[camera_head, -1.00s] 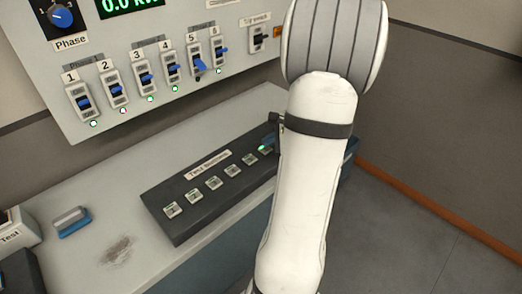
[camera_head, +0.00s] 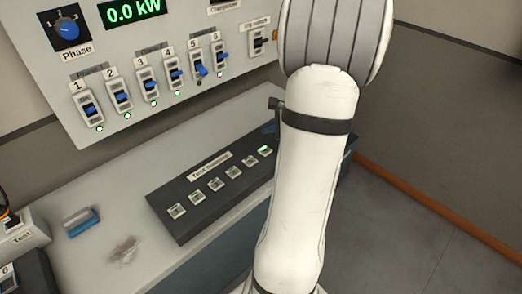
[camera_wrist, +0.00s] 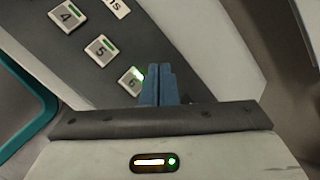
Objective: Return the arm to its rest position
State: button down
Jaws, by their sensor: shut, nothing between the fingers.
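My gripper (camera_wrist: 158,84) shows in the wrist view with its two blue fingers together and nothing between them. Its fingertips appear beside button 6 (camera_wrist: 130,79) of the test button panel; I cannot tell the height above it. In the head view my white arm stands on the right and hides most of the gripper. The dark test button panel (camera_head: 187,226) lies on the bench left of my arm, with its row of square buttons. The rightmost button (camera_head: 265,150) has a bright green light.
A wall panel (camera_head: 120,47) carries numbered blue-lever faders, a phase knob (camera_head: 67,30) and a green display reading 0.0 kW (camera_head: 134,9). A blue and grey object (camera_head: 81,221) lies on the bench (camera_head: 95,255) at left. Open floor (camera_head: 390,235) is at the right.

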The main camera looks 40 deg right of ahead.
dwell(0.3)
jog(key=shift+w+a, duration=0.1)
jog(key=shift+a, duration=0.15)
jog(key=a+r+n+g+y, duration=0.1)
jog(key=a+r+n+g, duration=0.1)
jog(key=a+n, duration=0.45)
jog(key=a+r+n+g+y, duration=0.1)
jog(key=a+r+n+g, duration=0.15)
jog(key=a, duration=0.75)
jog(key=s+a+r+n+g+h, duration=0.1)
jog(key=s+a+n+h, duration=0.3)
jog(key=s+a+n, duration=0.8)
jog(key=r+n, duration=0.1)
jog(key=n, duration=0.1)
jog(key=shift+s+r+n+g+h, duration=0.25)
jog(key=shift+s+n+g+h, duration=0.05)
jog(key=shift+s+n+g, duration=0.1)
